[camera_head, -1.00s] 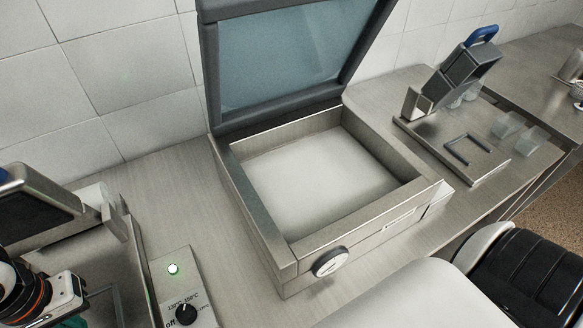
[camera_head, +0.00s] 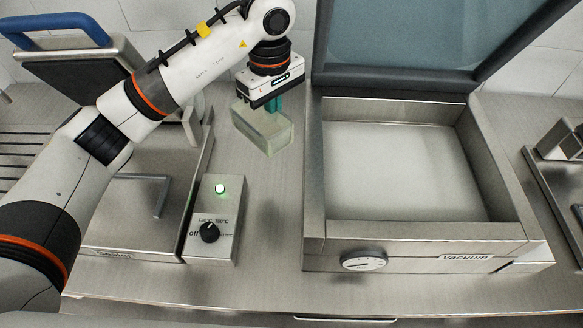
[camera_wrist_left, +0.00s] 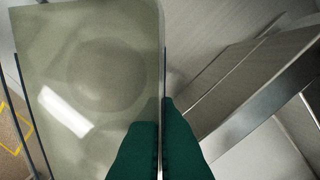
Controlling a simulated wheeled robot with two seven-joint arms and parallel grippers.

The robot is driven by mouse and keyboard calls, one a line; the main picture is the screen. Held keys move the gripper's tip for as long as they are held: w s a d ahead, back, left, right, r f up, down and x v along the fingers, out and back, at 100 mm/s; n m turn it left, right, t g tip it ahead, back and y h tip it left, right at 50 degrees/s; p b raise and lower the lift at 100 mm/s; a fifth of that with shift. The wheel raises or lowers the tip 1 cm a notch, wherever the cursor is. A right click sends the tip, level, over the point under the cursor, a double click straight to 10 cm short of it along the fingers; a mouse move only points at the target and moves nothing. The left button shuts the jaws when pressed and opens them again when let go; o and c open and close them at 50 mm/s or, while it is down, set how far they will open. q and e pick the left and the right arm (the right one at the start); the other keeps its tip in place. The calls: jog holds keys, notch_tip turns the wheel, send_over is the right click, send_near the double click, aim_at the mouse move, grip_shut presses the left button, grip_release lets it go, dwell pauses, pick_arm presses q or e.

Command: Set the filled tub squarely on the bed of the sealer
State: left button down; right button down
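My left gripper (camera_head: 274,103) comes in from the left, between the left press and the vacuum machine. Its green fingers are closed on one wall of a translucent tub (camera_head: 262,129), held in the air, slightly tilted. In the left wrist view the tub (camera_wrist_left: 85,70) fills the left side, with a rounded shape showing faintly through it; the fingers (camera_wrist_left: 162,125) pinch its edge. The machine marked Vacuum (camera_head: 420,240) stands right of the tub, its lid (camera_head: 400,45) raised and its pale bed (camera_head: 390,170) empty. My right gripper is not in view.
A control box (camera_head: 213,225) with a lit green light and dial stands below the tub. At left is a metal press (camera_head: 130,235) with a blue-handled raised top (camera_head: 55,28). Another device (camera_head: 560,145) stands at the far right. The vacuum machine has raised walls.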

pick_arm(q)
jog(key=p, duration=0.4)
send_over(278, 179)
notch_tip(278, 179, down, 13)
jog(key=shift+r, duration=0.1)
notch_tip(278, 179, down, 4)
jog(key=shift+f+p, duration=0.25)
jog(key=shift+p, duration=0.1)
jog(key=shift+f, duration=0.15)
jog(key=c, duration=2.1)
grip_release()
jog(key=shift+f, duration=0.2)
jog(key=shift+c, duration=0.2)
jog(key=o, duration=0.4)
jog(key=shift+o, duration=0.2)
jog(key=shift+r, duration=0.1)
